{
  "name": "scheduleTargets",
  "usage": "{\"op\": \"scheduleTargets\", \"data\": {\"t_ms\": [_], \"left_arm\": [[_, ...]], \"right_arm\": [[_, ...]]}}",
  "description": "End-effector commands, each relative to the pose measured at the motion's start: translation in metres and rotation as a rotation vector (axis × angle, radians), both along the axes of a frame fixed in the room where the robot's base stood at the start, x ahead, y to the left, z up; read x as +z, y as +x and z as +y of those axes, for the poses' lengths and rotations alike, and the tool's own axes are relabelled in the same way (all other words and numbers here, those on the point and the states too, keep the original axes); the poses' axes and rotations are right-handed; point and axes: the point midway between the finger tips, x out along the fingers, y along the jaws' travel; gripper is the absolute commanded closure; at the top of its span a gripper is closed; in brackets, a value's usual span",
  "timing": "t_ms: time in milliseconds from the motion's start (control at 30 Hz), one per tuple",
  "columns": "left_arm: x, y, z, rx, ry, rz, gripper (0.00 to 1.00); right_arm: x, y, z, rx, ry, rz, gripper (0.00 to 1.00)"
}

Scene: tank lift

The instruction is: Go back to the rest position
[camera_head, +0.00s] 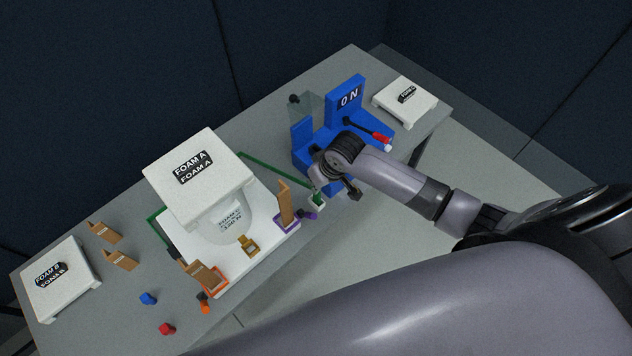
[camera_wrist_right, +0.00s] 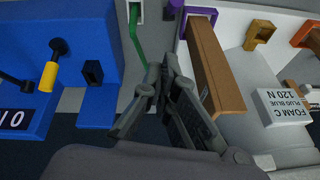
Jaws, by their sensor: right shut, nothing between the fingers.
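My right gripper (camera_head: 352,190) is at the front edge of the grey table (camera_head: 262,127), in front of the blue fixture marked "0 N" (camera_head: 345,97). My own wrist partly covers it in the head view. In the right wrist view the two dark fingers of the right gripper (camera_wrist_right: 165,68) are together with nothing between them. They are between the blue fixture and a tan upright panel (camera_wrist_right: 212,68), near a green strip (camera_wrist_right: 136,43). The left gripper is not in view.
A white block marked FOAM A (camera_head: 222,172) stands over a white base left of my right gripper. White blocks lie at the far left (camera_head: 78,268) and far right (camera_head: 405,101). A red-handled lever (camera_head: 376,136) sticks out near my arm. Floor (camera_head: 400,240) is clear in front.

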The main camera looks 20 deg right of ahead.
Motion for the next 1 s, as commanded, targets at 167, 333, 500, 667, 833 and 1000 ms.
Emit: {"op": "scheduleTargets", "data": {"t_ms": [167,333,500,667,833,1000], "left_arm": [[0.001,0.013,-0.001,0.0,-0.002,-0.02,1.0],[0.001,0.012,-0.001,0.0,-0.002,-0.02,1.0],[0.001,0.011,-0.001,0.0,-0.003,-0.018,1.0],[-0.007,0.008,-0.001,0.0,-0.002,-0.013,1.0],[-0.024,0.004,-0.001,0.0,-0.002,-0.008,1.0],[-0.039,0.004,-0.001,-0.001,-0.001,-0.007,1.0]], "right_arm": [[0.0,0.0,0.0,0.0,0.0,0.0,1.0],[0.0,0.0,0.0,0.0,0.0,0.0,1.0],[-0.001,0.0,0.0,0.0,0.0,0.0,1.0],[-0.04,-0.006,-0.008,-0.028,-0.003,0.005,1.0],[-0.146,-0.044,-0.034,-0.081,-0.04,0.015,1.0],[-0.248,-0.122,-0.056,-0.089,-0.097,0.049,1.0]]}}
